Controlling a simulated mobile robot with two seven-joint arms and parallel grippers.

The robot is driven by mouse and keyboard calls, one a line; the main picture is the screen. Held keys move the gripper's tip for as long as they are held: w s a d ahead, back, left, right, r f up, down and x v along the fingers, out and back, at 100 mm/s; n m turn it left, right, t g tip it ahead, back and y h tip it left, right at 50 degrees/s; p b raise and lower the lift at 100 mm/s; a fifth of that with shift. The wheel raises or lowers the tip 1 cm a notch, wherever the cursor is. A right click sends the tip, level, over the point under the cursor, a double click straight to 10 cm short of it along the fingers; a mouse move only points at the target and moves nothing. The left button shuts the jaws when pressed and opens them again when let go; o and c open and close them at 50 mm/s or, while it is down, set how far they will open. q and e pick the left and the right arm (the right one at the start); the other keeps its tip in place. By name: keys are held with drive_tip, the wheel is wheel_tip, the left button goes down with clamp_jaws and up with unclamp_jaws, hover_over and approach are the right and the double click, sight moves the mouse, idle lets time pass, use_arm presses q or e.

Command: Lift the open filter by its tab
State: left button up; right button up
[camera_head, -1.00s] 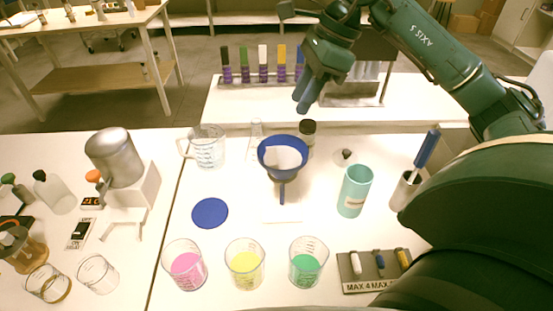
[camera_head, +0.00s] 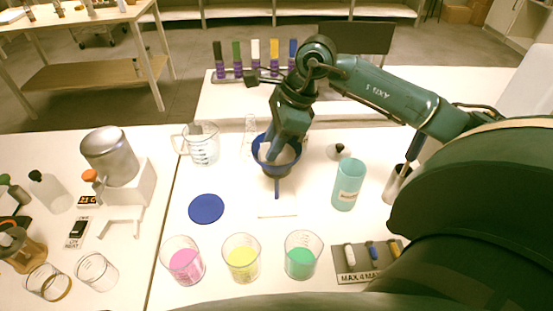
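A blue funnel (camera_head: 271,171) stands upright in the middle of the table, its stem pointing down. The open white filter (camera_head: 287,157) sits inside the funnel; its upper part and any tab are hidden behind my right gripper. My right gripper (camera_head: 274,150) comes down from above, its fingers over or in the funnel's mouth at the filter. I cannot tell whether the fingers touch the filter or how far apart they are. My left gripper is not in view.
A blue disc (camera_head: 206,208) lies left of the funnel. Beakers with pink (camera_head: 184,263), yellow (camera_head: 242,260) and green (camera_head: 300,261) contents stand in front. A teal cup (camera_head: 347,186) stands to the right, a glass jug (camera_head: 202,145) to the left.

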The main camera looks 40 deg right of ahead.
drive_tip(key=shift+c, duration=0.3)
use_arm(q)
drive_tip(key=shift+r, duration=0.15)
use_arm(e)
clamp_jaws()
drive_tip(key=shift+r, duration=0.15)
